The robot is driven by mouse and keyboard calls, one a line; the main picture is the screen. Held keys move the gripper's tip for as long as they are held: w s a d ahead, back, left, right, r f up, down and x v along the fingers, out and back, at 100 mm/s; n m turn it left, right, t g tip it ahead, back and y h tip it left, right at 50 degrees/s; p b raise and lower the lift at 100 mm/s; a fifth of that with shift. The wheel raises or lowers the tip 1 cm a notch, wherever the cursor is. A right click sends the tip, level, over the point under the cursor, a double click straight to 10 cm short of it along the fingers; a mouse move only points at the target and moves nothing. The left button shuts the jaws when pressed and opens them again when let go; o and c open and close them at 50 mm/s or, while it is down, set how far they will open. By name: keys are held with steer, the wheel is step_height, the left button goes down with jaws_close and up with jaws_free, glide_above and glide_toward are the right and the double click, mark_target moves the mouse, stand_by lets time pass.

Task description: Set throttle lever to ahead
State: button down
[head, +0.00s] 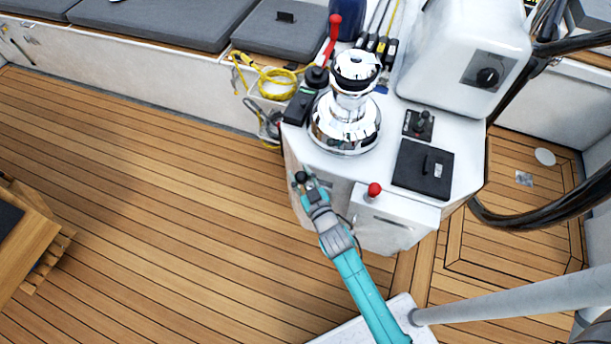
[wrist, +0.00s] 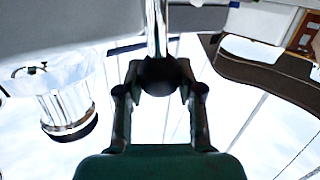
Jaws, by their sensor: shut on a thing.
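The throttle lever has a black ball knob (wrist: 160,75) on a chrome stem (wrist: 154,28), seen at the top middle of the wrist view. In the head view its dark knob (head: 301,177) shows at the left side of the white pedestal, below the winch. My gripper (wrist: 160,88) has a finger on each side of the knob and is shut on it. In the head view my gripper (head: 307,184) reaches up from the lower right to the knob. The lever's stem and base are largely hidden there, so I cannot tell its exact angle.
A chrome winch (head: 346,112) stands on the pedestal (head: 333,163) above my gripper. A red knob (head: 374,190) is to the right, beside a black hatch panel (head: 423,171). A dark steering wheel rim (head: 530,215) curves at the right. Teak floor (head: 170,190) to the left is clear.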

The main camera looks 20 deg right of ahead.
steer(key=w+a, duration=0.1)
steer(key=w+a+f+n+g, duration=0.1)
steer(key=shift+w+a+g+h, duration=0.25)
steer(key=shift+w+g+h, duration=0.05)
steer(key=c, duration=0.7)
jaws_free()
steer(key=v, duration=1.2)
steer(key=shift+s, duration=0.1)
